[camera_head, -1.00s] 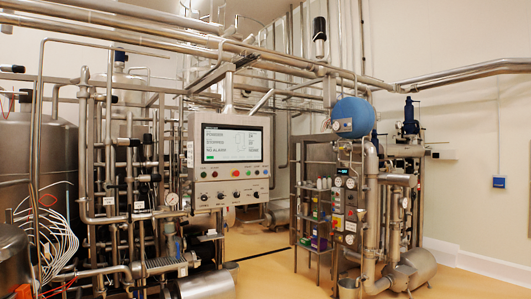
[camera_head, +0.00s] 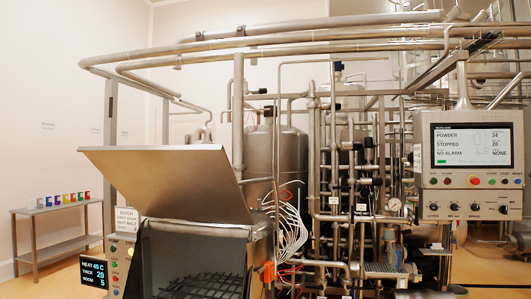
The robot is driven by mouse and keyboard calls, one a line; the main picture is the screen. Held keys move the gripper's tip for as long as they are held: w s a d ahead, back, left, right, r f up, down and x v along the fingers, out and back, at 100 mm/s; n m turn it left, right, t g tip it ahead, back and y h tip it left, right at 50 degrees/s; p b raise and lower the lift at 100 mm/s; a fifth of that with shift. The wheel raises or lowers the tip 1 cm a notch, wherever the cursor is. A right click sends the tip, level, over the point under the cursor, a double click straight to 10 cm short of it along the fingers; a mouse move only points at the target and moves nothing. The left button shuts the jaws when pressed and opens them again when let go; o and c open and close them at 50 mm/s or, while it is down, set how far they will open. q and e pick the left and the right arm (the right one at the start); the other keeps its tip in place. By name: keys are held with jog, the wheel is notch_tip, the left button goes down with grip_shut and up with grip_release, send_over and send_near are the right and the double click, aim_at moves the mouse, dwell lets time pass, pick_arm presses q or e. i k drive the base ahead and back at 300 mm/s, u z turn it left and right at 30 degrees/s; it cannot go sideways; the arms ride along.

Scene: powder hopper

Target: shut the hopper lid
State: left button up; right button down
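The hopper (camera_head: 257,262) stands at the lower middle of the head view, a steel box with a dark grid (camera_head: 200,286) inside its open mouth. Its lid (camera_head: 165,177) is a flat steel plate, raised and tilted above the mouth, so the hopper is open. A small panel with a sign and coloured buttons (camera_head: 122,250) is on the hopper's left side. Neither of my grippers shows in the view.
A dark display (camera_head: 93,275) stands left of the hopper. A side table (camera_head: 57,208) with several coloured items is at the far left. A control console (camera_head: 468,155) hangs at the right. White cables (camera_head: 291,232) and pipework crowd the hopper's right side.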

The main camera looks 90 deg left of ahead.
aim_at(191, 183)
jog(key=z, duration=0.45)
jog(key=i, duration=0.15)
jog(key=u, duration=2.05)
jog(key=i, duration=0.3)
jog(key=u, duration=1.8)
jog(key=k, duration=0.6)
jog(key=u, duration=0.45)
jog(key=i, duration=1.65)
jog(key=z, duration=0.45)
